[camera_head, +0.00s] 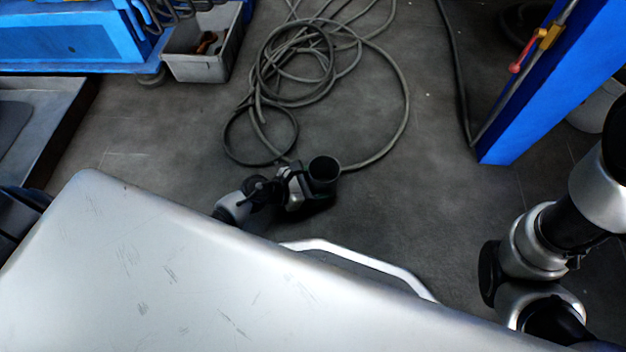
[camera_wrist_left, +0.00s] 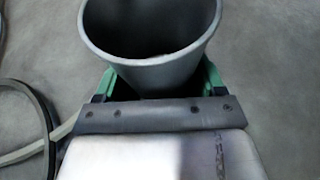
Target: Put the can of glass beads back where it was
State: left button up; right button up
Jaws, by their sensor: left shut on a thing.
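The can (camera_head: 323,170) is a dark, round, open-topped container, held upright by my left gripper (camera_head: 308,192) just beyond the edge of the silver surface. In the left wrist view the grey can (camera_wrist_left: 150,60) fills the top middle, between the green fingers of my left gripper (camera_wrist_left: 155,85). The gripper is shut on it. The can's mouth faces up, and the inside looks dark; no beads can be made out. My right arm shows at the right edge of the head view, but its gripper is not visible.
A silver surface (camera_head: 180,260) with a handle bar (camera_head: 370,262) fills the front. A coiled hose (camera_head: 405,110) lies on the grey floor. A grey bin (camera_head: 205,65) stands at the back left beside blue equipment (camera_head: 70,45). A blue post (camera_head: 560,80) stands at right.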

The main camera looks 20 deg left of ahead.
pick_arm(q)
jog(key=shift+r, duration=0.1)
jog(key=o, duration=1)
jog(key=shift+s+a+r+p, duration=0.2)
jog(key=shift+s+p, duration=0.1)
jog(key=p+v, duration=0.4)
jog(key=v, duration=0.6)
jog(key=shift+s+a+r, duration=0.1)
jog(key=shift+s+a, duration=0.05)
jog(key=shift+s+a+r, duration=0.1)
jog(key=shift+s+a, duration=0.15)
jog(key=shift+a, duration=0.05)
